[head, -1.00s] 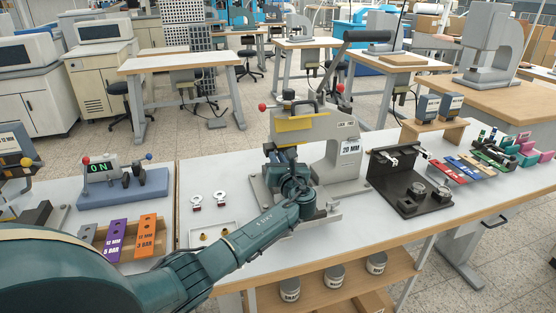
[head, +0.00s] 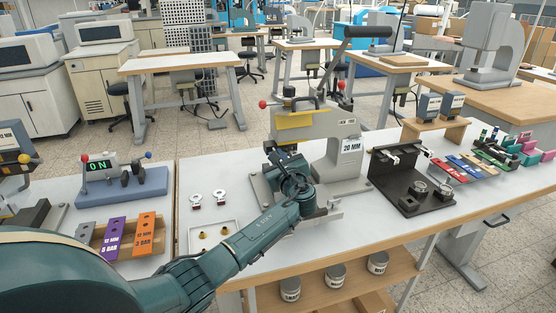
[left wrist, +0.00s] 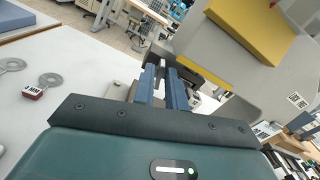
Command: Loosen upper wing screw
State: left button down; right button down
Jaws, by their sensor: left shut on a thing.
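The foil stamping press (head: 335,125) is grey with a yellow plate and a black handle, and is labelled 20 MM. My left gripper (head: 283,155) is at the left front of the press, below the yellow plate. In the left wrist view its two blue fingers (left wrist: 163,80) reach toward the press, with a narrow gap between them. It is shut on a small part there. The upper wing screw cannot be made out; the fingers and the gripper body hide that spot. My right gripper is not in view.
A white tray (head: 190,245) with small brass parts and two ring tags lie left of the press. Orange and purple bars (head: 147,232) lie further left. A black fixture (head: 400,190) stands close to the right of the press. The table between tags and press is free.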

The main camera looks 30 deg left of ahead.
pick_arm(q)
jog(key=shift+n, duration=0.6)
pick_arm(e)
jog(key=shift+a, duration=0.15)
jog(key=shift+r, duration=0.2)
pick_arm(q)
jog(key=c, duration=1.5)
grip_release()
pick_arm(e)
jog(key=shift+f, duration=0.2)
pick_arm(q)
jog(key=v, duration=1.3)
jog(key=shift+s, duration=0.1)
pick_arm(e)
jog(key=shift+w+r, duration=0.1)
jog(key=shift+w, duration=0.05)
